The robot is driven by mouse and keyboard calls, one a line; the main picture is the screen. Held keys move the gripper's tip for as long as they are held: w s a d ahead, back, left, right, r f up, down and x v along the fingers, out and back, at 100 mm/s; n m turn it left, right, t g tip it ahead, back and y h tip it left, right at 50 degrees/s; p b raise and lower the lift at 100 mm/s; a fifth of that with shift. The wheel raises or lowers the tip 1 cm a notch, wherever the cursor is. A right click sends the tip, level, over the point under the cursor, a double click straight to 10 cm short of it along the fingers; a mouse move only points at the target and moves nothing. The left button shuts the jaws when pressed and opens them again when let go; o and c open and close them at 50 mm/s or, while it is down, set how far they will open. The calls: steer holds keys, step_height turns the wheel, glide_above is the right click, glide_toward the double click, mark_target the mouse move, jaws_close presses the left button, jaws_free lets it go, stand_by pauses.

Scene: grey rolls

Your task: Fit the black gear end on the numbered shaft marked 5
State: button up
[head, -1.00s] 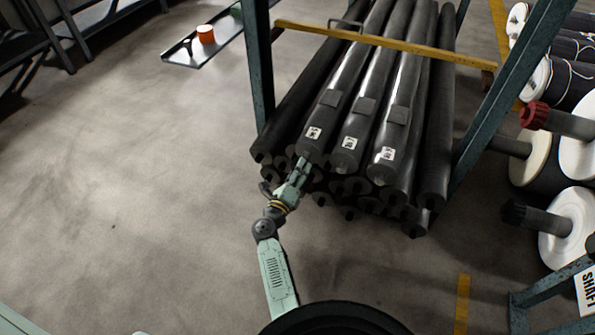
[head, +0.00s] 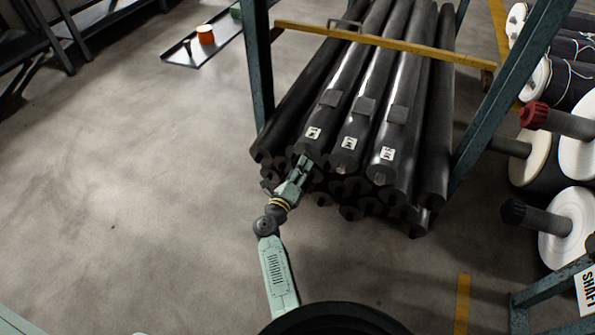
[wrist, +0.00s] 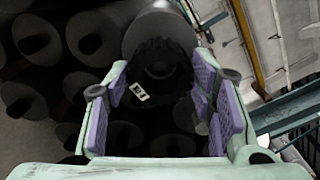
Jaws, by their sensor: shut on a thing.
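The black gear end (wrist: 178,72) sits between the purple-padded fingers of my gripper (wrist: 160,88) in the wrist view. It is a dark toothed ring, and my gripper is shut on it. The grey end of a shaft (wrist: 158,32) shows just behind it; whether they touch is unclear. In the head view my gripper (head: 304,160) is at the near end of the left labelled shaft (head: 325,112), where the gear is hard to make out. Two more labelled shafts, a middle one (head: 358,122) and a right one (head: 399,130), lie beside it. The label numbers are too small to read surely.
More dark rolls (head: 351,187) are stacked below the labelled shafts. Green rack posts (head: 259,65) and a yellow bar (head: 390,42) frame the stack. White-flanged rolls (head: 570,225) stand at right. A tray (head: 185,59) with an orange cup lies behind left. The left floor is clear.

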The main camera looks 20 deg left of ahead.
steer(key=shift+w+r+b, duration=0.1)
steer(key=shift+w+b, duration=0.35)
steer(key=shift+w, duration=1.2)
steer(key=o, duration=1.6)
steer(key=shift+d, duration=0.1)
steer(key=shift+c, duration=0.2)
steer(key=shift+s, duration=0.35)
steer(key=s, duration=1.1)
steer(key=shift+s+a, duration=0.15)
steer(key=shift+a, duration=0.05)
